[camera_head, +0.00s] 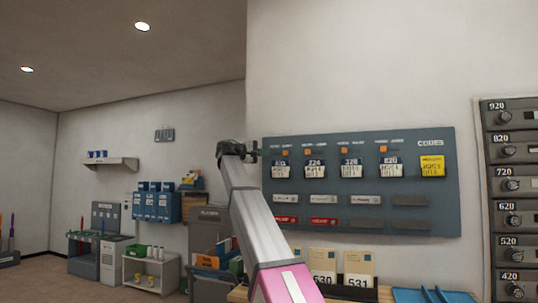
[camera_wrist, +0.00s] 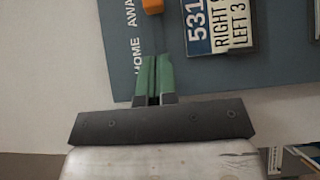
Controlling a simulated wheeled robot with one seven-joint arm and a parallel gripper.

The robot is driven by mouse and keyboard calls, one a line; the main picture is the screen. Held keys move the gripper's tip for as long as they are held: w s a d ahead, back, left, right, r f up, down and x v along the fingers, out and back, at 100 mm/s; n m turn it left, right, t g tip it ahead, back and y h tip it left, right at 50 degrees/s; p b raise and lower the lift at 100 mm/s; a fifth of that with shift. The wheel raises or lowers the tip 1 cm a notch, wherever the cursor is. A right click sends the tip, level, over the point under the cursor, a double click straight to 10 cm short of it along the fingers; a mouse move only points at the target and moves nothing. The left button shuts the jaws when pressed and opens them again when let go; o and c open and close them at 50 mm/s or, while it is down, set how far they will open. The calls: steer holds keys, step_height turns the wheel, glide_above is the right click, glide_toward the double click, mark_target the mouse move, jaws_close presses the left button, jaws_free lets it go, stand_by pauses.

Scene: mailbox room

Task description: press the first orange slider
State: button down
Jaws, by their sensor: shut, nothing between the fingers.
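The first orange slider (camera_wrist: 152,6) is at the top edge of the wrist view, cut off by the frame. It sits at the end of a thin slot on the grey-blue panel (camera_head: 430,205), beside the printed words HOME and AWAY. My gripper (camera_wrist: 154,98) has its green fingers together and empty, below the slider in the wrist view. In the head view my gripper (camera_head: 254,152) is at the panel's upper left edge. Whether the fingers touch the panel cannot be told. Other orange sliders (camera_head: 308,152) sit in a row to the right.
White number cards (camera_head: 315,170) hang below the sliders, with a yellow codes card (camera_head: 431,166) at the right. Grey and red label plates (camera_head: 324,221) fill the lower panel. Grey numbered lockers (camera_head: 510,185) stand far right. A wooden counter (camera_head: 384,294) with tan cards lies below.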

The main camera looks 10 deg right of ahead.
steer(key=v, duration=0.7)
steer(key=shift+s+a, duration=0.15)
steer(key=shift+a, duration=0.2)
